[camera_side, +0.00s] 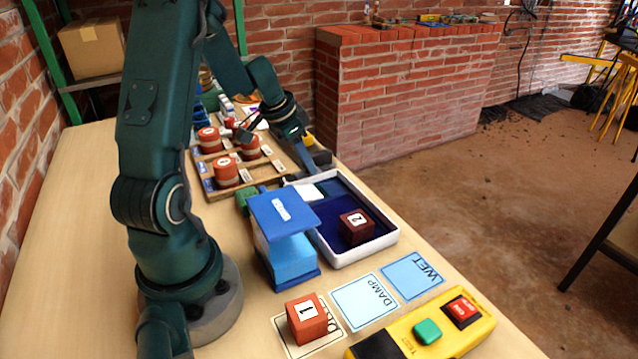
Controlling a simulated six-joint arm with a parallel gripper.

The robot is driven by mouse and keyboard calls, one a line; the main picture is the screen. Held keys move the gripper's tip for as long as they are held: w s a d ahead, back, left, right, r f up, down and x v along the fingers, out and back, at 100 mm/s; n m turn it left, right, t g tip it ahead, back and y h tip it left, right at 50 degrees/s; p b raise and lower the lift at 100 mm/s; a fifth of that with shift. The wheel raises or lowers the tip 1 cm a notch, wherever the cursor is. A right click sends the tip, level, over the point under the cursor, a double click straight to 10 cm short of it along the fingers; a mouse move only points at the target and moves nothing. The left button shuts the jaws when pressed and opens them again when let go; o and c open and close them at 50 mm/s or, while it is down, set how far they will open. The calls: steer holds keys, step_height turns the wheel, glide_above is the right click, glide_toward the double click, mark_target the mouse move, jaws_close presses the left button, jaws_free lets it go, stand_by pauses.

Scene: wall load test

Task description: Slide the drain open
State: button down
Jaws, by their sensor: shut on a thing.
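A white-rimmed tray (384,241) with a dark blue inside stands right of centre. A dark red block marked 2 (356,227) sits in its near part. A white piece (308,191) lies at the tray's far left corner. My gripper (303,152) is low beyond the tray's far end, near a small yellow part (307,140). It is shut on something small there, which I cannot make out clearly. The fingers are partly hidden and small. I cannot clearly tell the drain slide from the dark parts there.
A blue stand (283,225) is close left of the tray. An orange block marked 1 (307,319) rests on a card beside DAMP (364,301) and WET (412,275) cards. A yellow button box (395,340) is in front. A wooden rack (215,190) holds round red pieces.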

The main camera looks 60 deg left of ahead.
steer(key=shift+w+a+r, duration=0.1)
steer(key=shift+w, duration=1.35)
steer(key=c, duration=0.7)
jaws_free()
steer(key=shift+s, duration=0.1)
step_height(320, 180, up, 7)
steer(key=shift+f, duration=0.1)
